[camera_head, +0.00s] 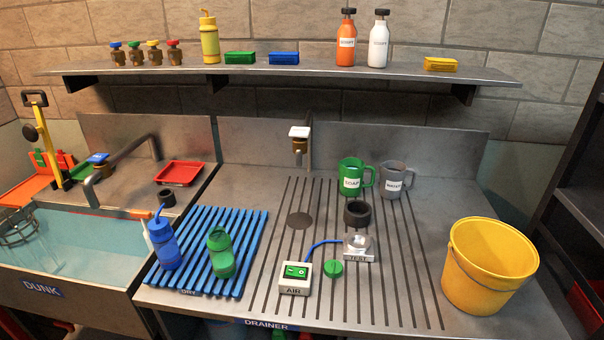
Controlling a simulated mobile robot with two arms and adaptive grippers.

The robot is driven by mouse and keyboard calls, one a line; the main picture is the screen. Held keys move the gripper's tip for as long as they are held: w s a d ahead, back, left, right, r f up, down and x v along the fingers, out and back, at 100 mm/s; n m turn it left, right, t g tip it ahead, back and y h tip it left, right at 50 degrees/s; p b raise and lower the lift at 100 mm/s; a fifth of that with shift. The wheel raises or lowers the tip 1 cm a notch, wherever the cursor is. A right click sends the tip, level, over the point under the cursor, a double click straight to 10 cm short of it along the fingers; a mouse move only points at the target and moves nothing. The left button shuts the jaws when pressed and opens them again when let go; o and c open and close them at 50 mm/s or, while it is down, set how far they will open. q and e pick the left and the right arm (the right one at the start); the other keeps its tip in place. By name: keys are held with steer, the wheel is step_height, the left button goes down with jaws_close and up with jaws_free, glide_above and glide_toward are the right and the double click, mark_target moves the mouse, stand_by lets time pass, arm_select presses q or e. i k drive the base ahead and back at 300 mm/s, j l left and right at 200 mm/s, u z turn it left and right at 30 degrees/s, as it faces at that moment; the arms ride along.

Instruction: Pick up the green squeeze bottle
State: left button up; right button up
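The green squeeze bottle (222,258) stands on the right part of the blue slatted rack (206,280) marked DRY, near its front. No spout shows on its top, unlike the blue squeeze bottle (164,246) standing to its left on the same rack. A small round green piece (333,268) lies on the drainer to the right; I cannot tell if it belongs to the bottle. Neither of my grippers is in view.
A box marked AIR (295,278) with a blue hose to a metal TEST block (358,248) stands right of the rack. A yellow bucket (488,268) is at the right. The DUNK basin (75,260) is at the left. A shelf (300,72) runs above.

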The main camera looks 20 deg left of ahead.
mark_target(219, 244)
steer(key=u, duration=1.25)
steer(key=z, duration=1.75)
steer(key=u, duration=1.75)
